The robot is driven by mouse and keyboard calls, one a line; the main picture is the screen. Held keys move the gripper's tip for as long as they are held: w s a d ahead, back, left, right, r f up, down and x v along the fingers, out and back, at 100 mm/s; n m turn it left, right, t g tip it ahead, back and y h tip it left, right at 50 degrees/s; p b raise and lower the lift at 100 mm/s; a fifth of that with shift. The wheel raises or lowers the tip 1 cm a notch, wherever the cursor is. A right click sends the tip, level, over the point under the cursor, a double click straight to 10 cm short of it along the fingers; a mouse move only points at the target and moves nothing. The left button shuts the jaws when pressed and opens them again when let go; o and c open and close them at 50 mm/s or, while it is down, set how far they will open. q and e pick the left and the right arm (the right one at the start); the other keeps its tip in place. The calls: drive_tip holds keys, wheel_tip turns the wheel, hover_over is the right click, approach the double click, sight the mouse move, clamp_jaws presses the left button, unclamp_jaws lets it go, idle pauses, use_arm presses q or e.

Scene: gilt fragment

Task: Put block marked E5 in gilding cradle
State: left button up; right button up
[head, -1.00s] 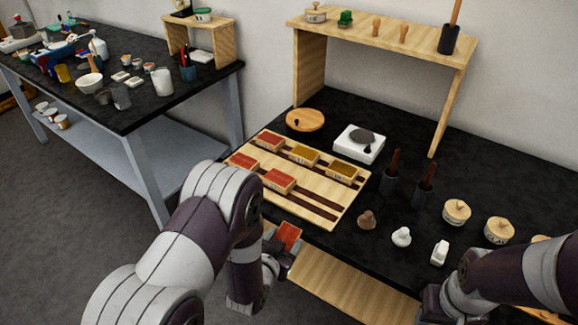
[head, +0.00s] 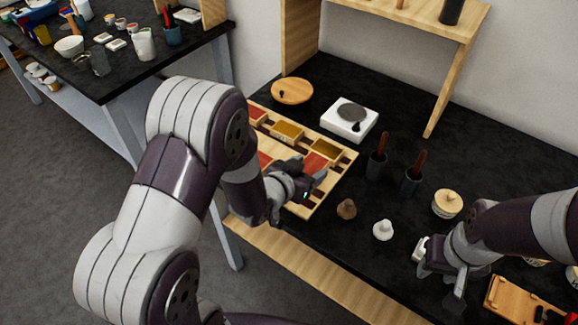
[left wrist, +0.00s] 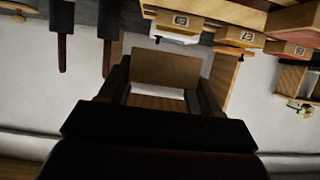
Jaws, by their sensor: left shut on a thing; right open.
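My left gripper (head: 316,174) is shut on a red-topped block (head: 315,161), held over the front right part of a pale wooden board (head: 345,160) with dark strips. This board may be the gilding cradle. In the left wrist view the held block (left wrist: 166,66) shows a plain tan side between the fingers; its mark does not show. Other blocks sit on the board: yellow-topped ones (head: 286,131) (head: 325,149) in the back row and a red-topped one (head: 264,159) in front, partly hidden by my arm. My right gripper (head: 437,266) is open beside a small white object (head: 420,248).
A white slab with a grey disc (head: 349,118) and a round wooden disc (head: 292,91) lie behind the board. Dark cups with brown handles (head: 377,163), a brown knob (head: 346,209) and a white knob (head: 383,230) stand to its right. An orange wooden tray (head: 520,300) lies front right.

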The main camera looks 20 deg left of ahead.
use_arm(q)
drive_tip(key=a+f, duration=0.1)
drive_tip(key=w+a+f, duration=0.1)
drive_tip(key=a, duration=0.1)
drive_tip(key=w+a+f, duration=0.1)
drive_tip(key=shift+w+a+f, duration=0.1)
drive_tip(key=shift+a+f, duration=0.05)
drive_tip(key=f, duration=0.3)
drive_tip(key=shift+s+f, duration=0.25)
drive_tip(key=shift+f, duration=0.05)
drive_tip(key=shift+w+f, duration=0.1)
drive_tip(key=shift+f, duration=0.15)
drive_tip(key=o, duration=1.2)
